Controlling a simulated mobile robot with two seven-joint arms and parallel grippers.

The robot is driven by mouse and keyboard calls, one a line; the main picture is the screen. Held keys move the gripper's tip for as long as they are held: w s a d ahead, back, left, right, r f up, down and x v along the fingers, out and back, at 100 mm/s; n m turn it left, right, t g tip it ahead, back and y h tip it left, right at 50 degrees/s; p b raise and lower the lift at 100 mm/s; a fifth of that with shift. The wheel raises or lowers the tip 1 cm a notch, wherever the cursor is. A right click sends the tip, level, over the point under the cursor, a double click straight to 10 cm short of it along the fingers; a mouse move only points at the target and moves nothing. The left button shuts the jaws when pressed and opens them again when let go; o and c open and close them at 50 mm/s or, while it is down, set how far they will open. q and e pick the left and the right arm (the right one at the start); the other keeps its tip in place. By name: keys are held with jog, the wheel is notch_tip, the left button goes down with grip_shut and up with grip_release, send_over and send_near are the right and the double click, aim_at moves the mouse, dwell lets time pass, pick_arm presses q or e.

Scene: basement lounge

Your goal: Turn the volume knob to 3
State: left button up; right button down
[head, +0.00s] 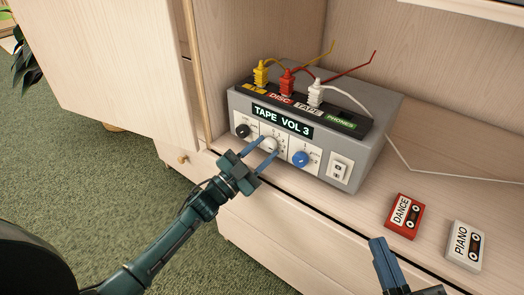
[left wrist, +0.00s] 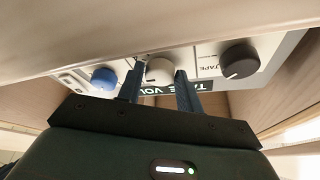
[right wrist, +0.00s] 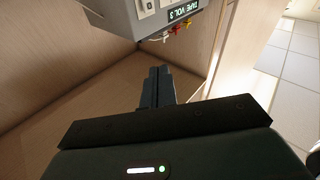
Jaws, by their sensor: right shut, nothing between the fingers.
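The grey amplifier box (head: 377,130) stands on the shelf; its display (head: 282,122) reads "TAPE VOL 3". Its front has a black knob (head: 242,131) on the left, a white knob (head: 270,144) in the middle with small scale marks, and a blue knob (head: 300,159) on the right. My left gripper (head: 265,149) has its fingers apart on either side of the white knob. In the left wrist view the white knob (left wrist: 160,70) sits between the fingertips, with a slight gap at one side. My right gripper (head: 377,242) is shut and empty, away from the box.
Yellow (head: 261,73), red (head: 286,81) and white (head: 316,93) plugs stand in labelled sockets on the box top. A rocker switch (head: 339,171) is at the front right. Red "DANCE" (head: 403,215) and white "PIANO" (head: 465,245) cassettes lie on the shelf near my right gripper.

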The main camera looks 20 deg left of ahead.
pick_arm(q)
jog(key=o, duration=0.4)
jog(key=shift+c, duration=0.2)
jog(key=shift+s, duration=0.1)
jog(key=p+v, duration=0.2)
jog(key=v, duration=1.1)
